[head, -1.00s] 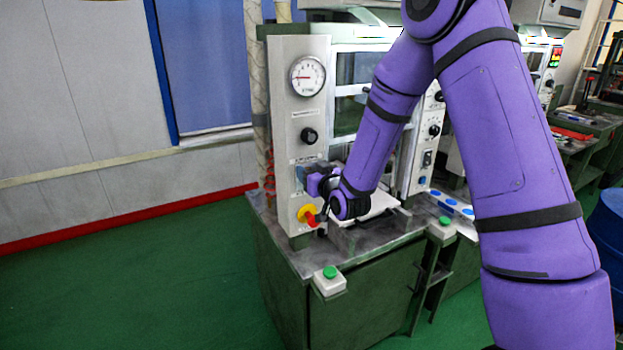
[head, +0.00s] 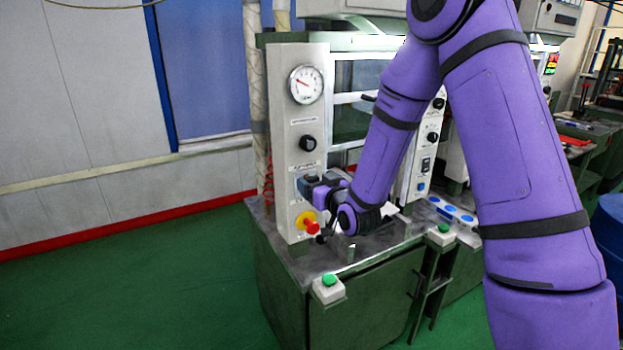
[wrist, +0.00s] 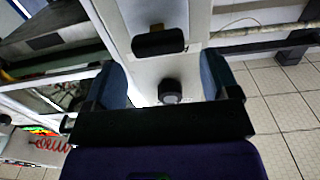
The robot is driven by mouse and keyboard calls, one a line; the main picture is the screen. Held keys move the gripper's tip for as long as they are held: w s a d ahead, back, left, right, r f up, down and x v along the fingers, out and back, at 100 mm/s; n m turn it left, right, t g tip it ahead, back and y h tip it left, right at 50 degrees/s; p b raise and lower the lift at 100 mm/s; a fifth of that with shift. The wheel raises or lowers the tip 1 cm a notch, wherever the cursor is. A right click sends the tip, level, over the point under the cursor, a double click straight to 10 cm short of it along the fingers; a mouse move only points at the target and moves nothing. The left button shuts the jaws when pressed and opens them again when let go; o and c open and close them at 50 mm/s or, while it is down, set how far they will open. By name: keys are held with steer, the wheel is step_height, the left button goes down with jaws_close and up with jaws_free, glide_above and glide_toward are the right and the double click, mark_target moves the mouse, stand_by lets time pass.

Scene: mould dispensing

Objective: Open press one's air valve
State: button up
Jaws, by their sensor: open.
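The press's pale front panel (head: 286,160) carries a round gauge (head: 306,84) with a red needle pointing up-left. A black knob (head: 307,143) sits below the gauge. My gripper (head: 309,184) is at the panel below this knob and hides part of it, so the air valve cannot be made out surely. In the wrist view my gripper's blue-grey fingers (wrist: 165,85) are apart. A round black knob (wrist: 170,92) shows between them, and a black oblong part (wrist: 158,42) lies beyond. I cannot tell whether the fingers touch anything.
A red emergency button on a yellow base (head: 309,223) sits just below my gripper. A green button box (head: 328,288) is on the bench's front corner, with another (head: 441,234) to the right. Blue round pieces (head: 449,209) lie on a tray at right. The green floor at left is clear.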

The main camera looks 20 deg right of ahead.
steer(key=s+d, duration=0.1)
steer(key=s, duration=0.6)
steer(key=shift+d, duration=0.2)
steer(key=shift+w+r, duration=0.1)
steer(key=shift+r, duration=0.05)
steer(key=s+d+r+g+h, duration=0.3)
steer(key=s+r+g, duration=0.4)
steer(key=r, duration=0.4)
steer(key=s+d+r+m+g, duration=0.1)
steer(key=s+r+g, duration=0.1)
steer(key=s, duration=1)
steer(key=s+d+r+m+g, duration=0.1)
steer(key=s+r+g, duration=0.2)
steer(key=s, duration=0.9)
steer(key=shift+r, duration=0.85)
